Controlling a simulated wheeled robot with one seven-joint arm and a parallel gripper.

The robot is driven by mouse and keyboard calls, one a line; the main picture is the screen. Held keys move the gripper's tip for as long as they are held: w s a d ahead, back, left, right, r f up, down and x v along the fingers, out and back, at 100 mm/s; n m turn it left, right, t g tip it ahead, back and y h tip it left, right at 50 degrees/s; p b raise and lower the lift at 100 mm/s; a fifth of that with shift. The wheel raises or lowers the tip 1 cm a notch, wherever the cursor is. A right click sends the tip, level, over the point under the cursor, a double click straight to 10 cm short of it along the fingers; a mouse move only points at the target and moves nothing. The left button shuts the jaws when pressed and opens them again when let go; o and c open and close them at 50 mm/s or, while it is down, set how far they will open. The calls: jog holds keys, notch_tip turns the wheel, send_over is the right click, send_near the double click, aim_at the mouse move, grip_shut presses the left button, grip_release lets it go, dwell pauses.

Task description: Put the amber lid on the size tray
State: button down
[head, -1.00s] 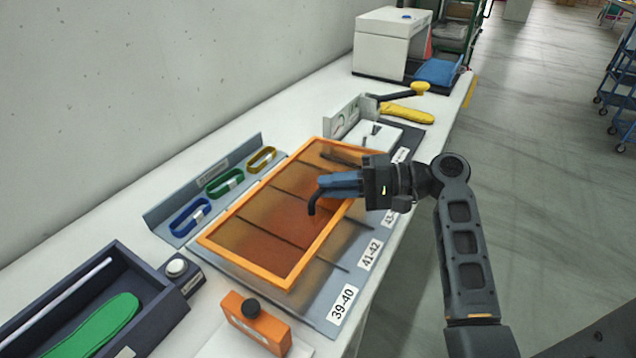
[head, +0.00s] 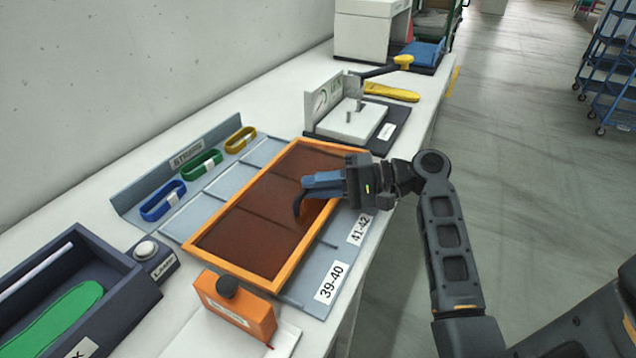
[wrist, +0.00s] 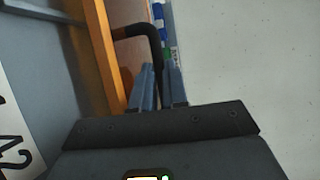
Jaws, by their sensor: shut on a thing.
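The amber lid is a see-through brown panel in an orange frame (head: 237,272); its frame also shows in the wrist view (wrist: 101,55). My gripper (head: 306,188) is shut on the lid's black bent handle (head: 298,207). In the wrist view the handle (wrist: 139,31) runs between my two blue fingers (wrist: 160,80). The grey-blue size tray (head: 338,262) lies under the lid, with its size labels along the right edge. The lid covers its middle; pale compartments show uncovered on the left. I cannot tell whether the lid touches the tray.
Blue, green and yellow bands (head: 202,165) stand along the tray's left side. An orange block with a black knob (head: 235,305) is near the tray's front end. A dark box with a green insole (head: 60,315) is at left. A gauge stand (head: 350,118) is behind.

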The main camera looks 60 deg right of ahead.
jog(key=shift+f, duration=0.6)
jog(key=c, duration=1.1)
grip_release()
jog(key=shift+b+v, duration=0.5)
jog(key=shift+v, duration=3.45)
jog(key=shift+w+r, duration=0.1)
